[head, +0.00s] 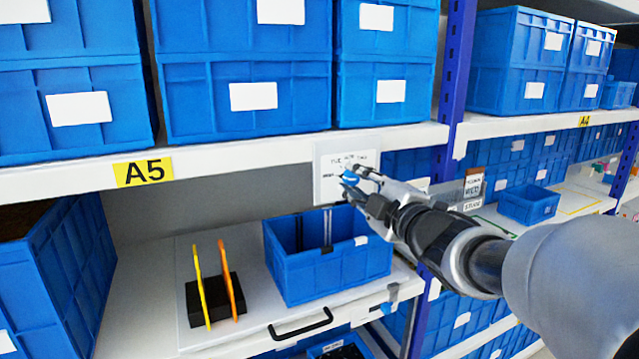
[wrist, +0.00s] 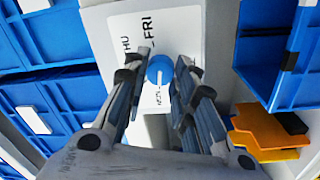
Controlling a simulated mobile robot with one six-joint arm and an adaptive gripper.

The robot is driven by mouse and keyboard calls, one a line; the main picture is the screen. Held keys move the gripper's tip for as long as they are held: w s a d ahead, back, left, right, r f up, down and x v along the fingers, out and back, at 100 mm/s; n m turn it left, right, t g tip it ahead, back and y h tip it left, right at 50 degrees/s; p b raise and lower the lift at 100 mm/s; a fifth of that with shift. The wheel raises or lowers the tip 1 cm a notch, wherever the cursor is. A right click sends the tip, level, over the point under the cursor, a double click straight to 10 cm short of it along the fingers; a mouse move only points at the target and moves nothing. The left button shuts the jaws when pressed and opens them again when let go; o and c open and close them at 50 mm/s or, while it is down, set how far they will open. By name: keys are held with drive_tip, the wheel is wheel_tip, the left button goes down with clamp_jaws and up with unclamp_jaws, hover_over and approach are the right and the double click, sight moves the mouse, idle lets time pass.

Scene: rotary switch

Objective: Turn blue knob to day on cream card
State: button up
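The card (head: 331,190) hangs on the shelf edge above a blue bin and looks white to cream. Small day words stand on it; THU, FRI and MON read in the wrist view, where the card (wrist: 186,22) fills the upper middle. The blue knob (wrist: 160,69) is round with a white mark that points down toward MON in the wrist view. In the head view the knob (head: 350,177) is partly covered by my fingers. My gripper (wrist: 164,62) is open, its fingers on either side of the knob, with gaps showing; contact is not clear.
An open blue bin (head: 320,281) stands on the pull-out shelf under the card. Left of it, yellow and orange plates stand in a black holder (head: 227,296). A blue upright (head: 455,65) is to the right.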

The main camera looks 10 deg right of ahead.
drive_tip(key=o, duration=0.4)
drive_tip(key=shift+o, duration=0.2)
drive_tip(key=v, duration=0.7)
drive_tip(key=shift+s, duration=0.3)
